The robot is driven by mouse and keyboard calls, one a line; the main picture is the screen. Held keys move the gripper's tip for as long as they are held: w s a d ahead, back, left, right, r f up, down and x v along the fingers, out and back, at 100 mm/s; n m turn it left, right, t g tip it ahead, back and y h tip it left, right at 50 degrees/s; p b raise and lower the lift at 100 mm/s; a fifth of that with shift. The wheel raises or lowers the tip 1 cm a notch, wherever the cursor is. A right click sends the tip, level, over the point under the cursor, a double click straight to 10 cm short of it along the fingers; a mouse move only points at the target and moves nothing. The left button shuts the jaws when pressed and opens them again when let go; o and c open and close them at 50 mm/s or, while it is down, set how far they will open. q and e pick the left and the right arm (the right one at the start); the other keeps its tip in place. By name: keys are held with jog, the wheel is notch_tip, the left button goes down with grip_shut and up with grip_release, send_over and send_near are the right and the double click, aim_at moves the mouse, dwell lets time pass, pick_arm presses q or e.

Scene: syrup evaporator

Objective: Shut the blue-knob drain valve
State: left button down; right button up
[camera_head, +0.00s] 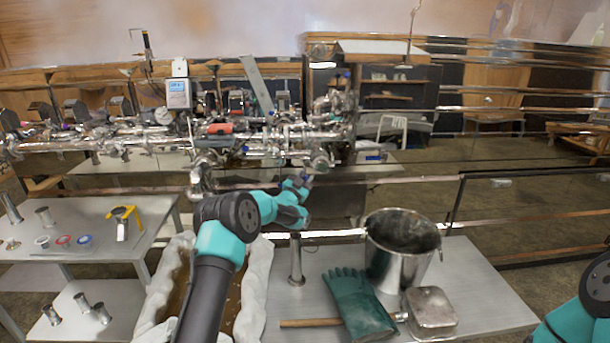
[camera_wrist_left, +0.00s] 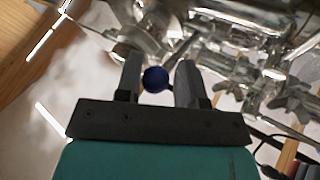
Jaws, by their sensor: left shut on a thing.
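The blue knob (camera_wrist_left: 155,79) of the drain valve sits between the fingers of my left gripper (camera_wrist_left: 157,70) in the left wrist view. The fingers are shut on it, one on each side. Shiny metal pipework with valve bodies (camera_wrist_left: 230,35) lies just beyond the fingertips. In the head view my left gripper (camera_head: 304,183) reaches to the pipework (camera_head: 275,140) from below, and the arm covers much of the hand. I cannot make out the knob clearly there. My right arm shows only at the lower right edge; its gripper is out of view.
A metal bucket (camera_head: 403,240), a green glove (camera_head: 357,303) and a metal tin (camera_head: 430,310) are on the grey table (camera_head: 485,290) at right. A cloth-lined trough (camera_head: 255,290) lies under my left arm. A side table (camera_head: 100,245) at left holds small cups and a yellow tool.

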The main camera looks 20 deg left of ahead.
pick_arm(q)
jog(key=shift+w+f+m+t+h, duration=0.25)
jog(key=shift+f+m+t+h, duration=0.15)
jog(key=shift+f+m+h, duration=0.15)
jog(key=shift+d, duration=0.1)
jog(key=c, duration=0.8)
grip_release()
jog(key=shift+s, duration=0.1)
jog(key=shift+s+a+f, duration=0.2)
jog(key=shift+s+f, duration=0.05)
jog(key=shift+s, duration=0.3)
jog(key=s+a, duration=0.1)
jog(key=s, duration=0.2)
jog(key=s+a, duration=0.1)
jog(key=s, duration=0.7)
jog(key=shift+s+a, duration=0.2)
jog(key=shift+a, duration=0.2)
